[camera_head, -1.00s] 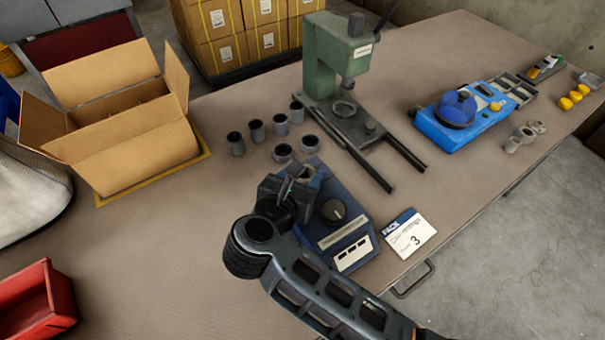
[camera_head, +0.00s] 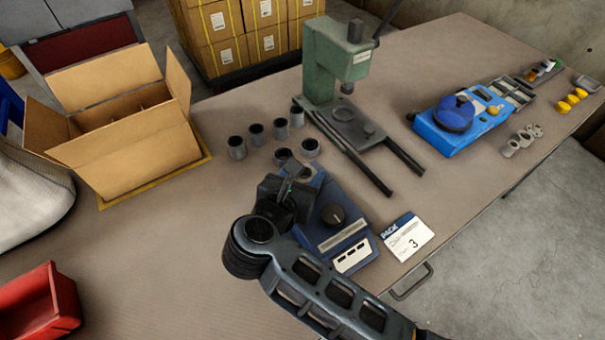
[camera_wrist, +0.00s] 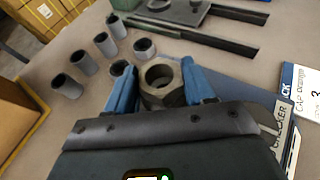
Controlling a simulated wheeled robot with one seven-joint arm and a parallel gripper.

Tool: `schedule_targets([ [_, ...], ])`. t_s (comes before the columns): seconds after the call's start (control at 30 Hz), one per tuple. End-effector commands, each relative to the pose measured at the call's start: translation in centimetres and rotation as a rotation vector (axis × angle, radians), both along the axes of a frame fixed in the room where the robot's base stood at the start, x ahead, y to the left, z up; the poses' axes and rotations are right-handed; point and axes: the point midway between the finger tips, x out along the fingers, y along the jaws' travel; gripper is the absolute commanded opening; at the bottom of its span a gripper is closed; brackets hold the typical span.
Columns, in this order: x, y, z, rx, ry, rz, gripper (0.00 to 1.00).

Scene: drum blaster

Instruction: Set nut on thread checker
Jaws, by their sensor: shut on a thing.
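The thread checker (camera_head: 345,238) is a blue box with a black knob on the bench. In the wrist view, part of its blue body with the lettering "CHECKER" (camera_wrist: 287,140) shows at the right, behind my gripper. My gripper (camera_wrist: 158,73) is shut on a grey hex nut (camera_wrist: 155,98), with one blue finger on each side. The nut's hole faces the camera. In the head view my gripper (camera_head: 289,187) is over the far left end of the checker, and my wrist hides much of that end. I cannot tell whether the nut touches the checker.
Several grey cylinders (camera_head: 256,134) stand just beyond my gripper. A green press (camera_head: 334,62) stands behind. A pack card (camera_head: 407,236) lies right of the checker. A blue fixture (camera_head: 460,130) is farther right; an open carton (camera_head: 125,150) and red bin (camera_head: 38,305) are left.

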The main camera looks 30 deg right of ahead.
Motion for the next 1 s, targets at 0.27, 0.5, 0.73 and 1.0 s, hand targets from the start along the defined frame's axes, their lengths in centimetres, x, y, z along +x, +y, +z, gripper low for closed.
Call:
schedule_targets([
  [0.27,0.0,0.0,0.0,0.0,-0.001,0.0,0.15],
  [0.5,0.0,0.0,-0.3,0.0,-0.001,0.0,0.15],
  [0.73,0.0,0.0,-0.7,0.0,-0.001,0.0,0.15],
  [1.0,0.0,0.0,-1.2,0.0,-0.001,0.0,0.15],
])
